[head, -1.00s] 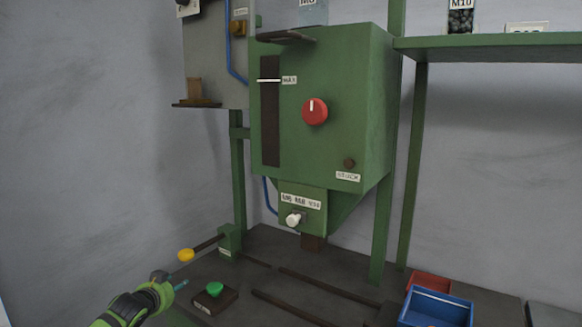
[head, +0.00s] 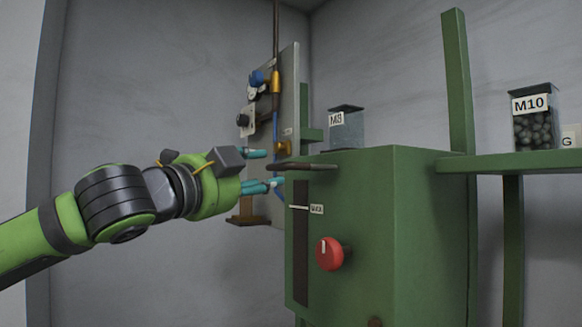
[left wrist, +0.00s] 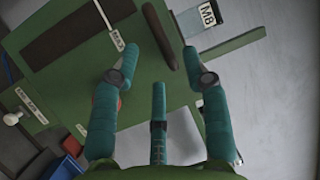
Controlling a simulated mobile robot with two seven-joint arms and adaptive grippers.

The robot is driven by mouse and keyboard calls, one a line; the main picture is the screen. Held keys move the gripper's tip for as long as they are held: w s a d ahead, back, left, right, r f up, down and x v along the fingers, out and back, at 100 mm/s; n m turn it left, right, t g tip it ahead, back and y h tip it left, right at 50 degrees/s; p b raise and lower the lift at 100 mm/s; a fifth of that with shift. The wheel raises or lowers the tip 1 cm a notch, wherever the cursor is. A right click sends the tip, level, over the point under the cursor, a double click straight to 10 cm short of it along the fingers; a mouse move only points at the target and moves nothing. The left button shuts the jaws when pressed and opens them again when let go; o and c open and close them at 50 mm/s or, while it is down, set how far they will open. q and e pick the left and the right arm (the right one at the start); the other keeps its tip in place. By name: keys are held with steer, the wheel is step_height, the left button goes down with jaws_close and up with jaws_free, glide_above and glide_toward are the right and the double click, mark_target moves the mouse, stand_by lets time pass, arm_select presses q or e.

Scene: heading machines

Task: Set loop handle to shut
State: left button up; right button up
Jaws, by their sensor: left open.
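A dark brown loop-like bar (head: 302,167) sticks out at the top front edge of the green machine box (head: 400,230); I take it to be the loop handle. My left gripper (head: 265,169) is open, with its teal fingers pointing at the bar from the left. A small gap shows between fingertips and bar. In the left wrist view the bar (left wrist: 158,35) lies lengthwise ahead, between the open fingertips (left wrist: 161,50). Nothing is held. My right gripper is in neither view.
A red knob (head: 329,254) and a dark slot (head: 301,255) are on the box's front. A clear M8 bin (head: 346,130) stands behind its top. A grey panel (head: 289,90) with valves is behind my gripper. An M10 jar (head: 534,120) stands on the right shelf.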

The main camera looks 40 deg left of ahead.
mark_target(280, 169)
arm_select(q)
steer(key=w, duration=0.1)
steer(key=w+p, duration=0.1)
steer(key=w+a, duration=0.1)
steer(key=shift+r+p, duration=0.35)
steer(key=shift+r, duration=0.05)
steer(key=shift+w+d+r+p, duration=0.1)
steer(key=shift+w+p, duration=0.35)
steer(key=shift+w, duration=1.1)
jaws_close()
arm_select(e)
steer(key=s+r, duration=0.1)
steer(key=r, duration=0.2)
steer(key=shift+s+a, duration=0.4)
